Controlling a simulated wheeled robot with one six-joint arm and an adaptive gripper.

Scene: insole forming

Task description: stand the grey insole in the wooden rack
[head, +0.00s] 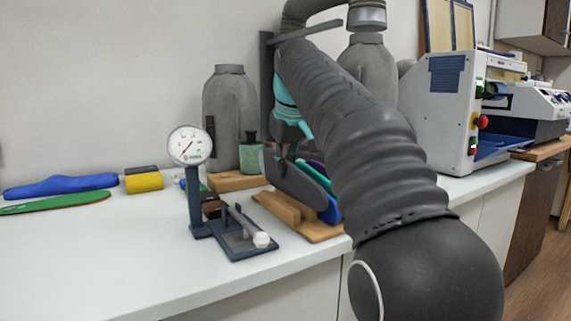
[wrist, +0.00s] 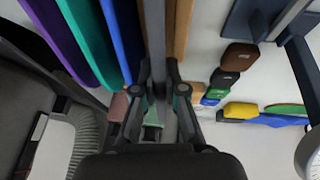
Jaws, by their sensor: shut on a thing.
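The grey insole (head: 296,183) is on edge over the wooden rack (head: 318,233), behind its front rail, tilted lengthwise in the head view. My gripper (head: 284,150) is shut on its upper part. In the wrist view my gripper (wrist: 160,80) has the grey insole (wrist: 154,35) between its fingers, seen nearly edge-on. Blue (wrist: 113,35), green and purple insoles stand beside it. In the head view they are mostly hidden behind the grey insole and my arm. I cannot tell whether the grey insole's lower edge touches the rack base.
A gauge (head: 190,147) on a post and a small dark lever fixture (head: 240,238) stand just left of the rack. Grey bottle-shaped forms (head: 230,105) stand behind. Blue and green insoles and a yellow block (head: 144,182) lie farther left. The front left of the bench is clear.

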